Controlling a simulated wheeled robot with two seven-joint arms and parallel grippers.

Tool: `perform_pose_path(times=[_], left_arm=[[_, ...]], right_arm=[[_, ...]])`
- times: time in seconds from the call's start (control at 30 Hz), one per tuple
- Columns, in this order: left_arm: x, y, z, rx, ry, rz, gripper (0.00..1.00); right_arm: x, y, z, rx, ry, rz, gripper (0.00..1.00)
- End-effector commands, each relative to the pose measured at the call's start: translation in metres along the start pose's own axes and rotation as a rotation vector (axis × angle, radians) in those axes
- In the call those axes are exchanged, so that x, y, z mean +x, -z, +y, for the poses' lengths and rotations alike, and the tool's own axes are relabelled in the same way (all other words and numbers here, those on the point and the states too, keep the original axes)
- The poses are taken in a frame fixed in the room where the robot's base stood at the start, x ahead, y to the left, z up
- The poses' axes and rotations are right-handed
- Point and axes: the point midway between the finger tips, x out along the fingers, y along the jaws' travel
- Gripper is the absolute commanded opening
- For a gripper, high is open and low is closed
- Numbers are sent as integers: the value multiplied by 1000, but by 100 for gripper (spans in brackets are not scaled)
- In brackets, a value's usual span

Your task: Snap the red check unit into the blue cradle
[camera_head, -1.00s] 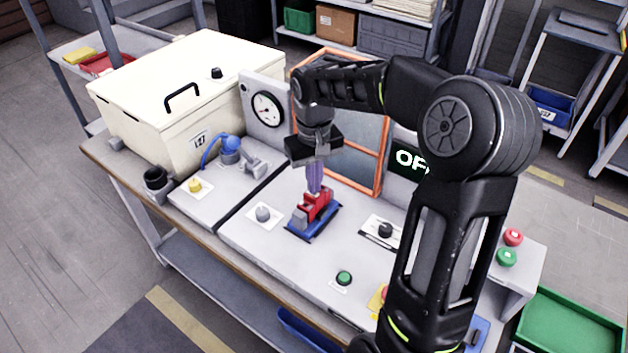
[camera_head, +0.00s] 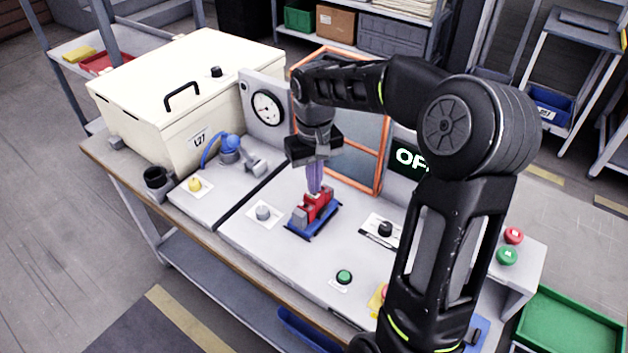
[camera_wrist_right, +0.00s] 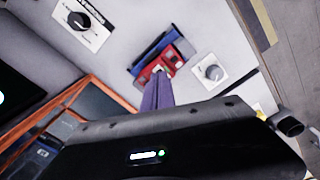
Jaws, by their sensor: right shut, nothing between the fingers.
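The red check unit (camera_head: 313,206) sits at the blue cradle (camera_head: 325,228) on the grey bench panel. Whether it is fully seated cannot be told. My right gripper (camera_head: 314,190) points down on the red unit from above. Its purple fingers are shut together with nothing between them, and their tips are at or just above the top of the red unit. In the right wrist view, the finger tips (camera_wrist_right: 157,76) reach the red unit (camera_wrist_right: 147,74), with the blue cradle (camera_wrist_right: 146,52) showing beside it. My left gripper is not in view.
A grey knob (camera_head: 263,213) stands left of the cradle and a black knob (camera_head: 385,230) right of it. A green button (camera_head: 344,277) is nearer the front edge. A gauge (camera_head: 267,107), an orange-framed panel (camera_head: 378,160) and a cream box (camera_head: 150,125) stand behind and left.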

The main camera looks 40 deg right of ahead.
Motion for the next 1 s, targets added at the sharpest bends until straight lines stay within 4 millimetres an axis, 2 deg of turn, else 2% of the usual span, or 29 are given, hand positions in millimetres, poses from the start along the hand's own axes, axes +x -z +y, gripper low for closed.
perform_pose_path(times=[0.5, 1.0], left_arm=[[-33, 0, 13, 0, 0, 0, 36], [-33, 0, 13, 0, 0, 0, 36]], right_arm=[[-45, 0, 0, 0, 0, 2, 0], [-46, 0, 0, 0, 0, 1, 0]])
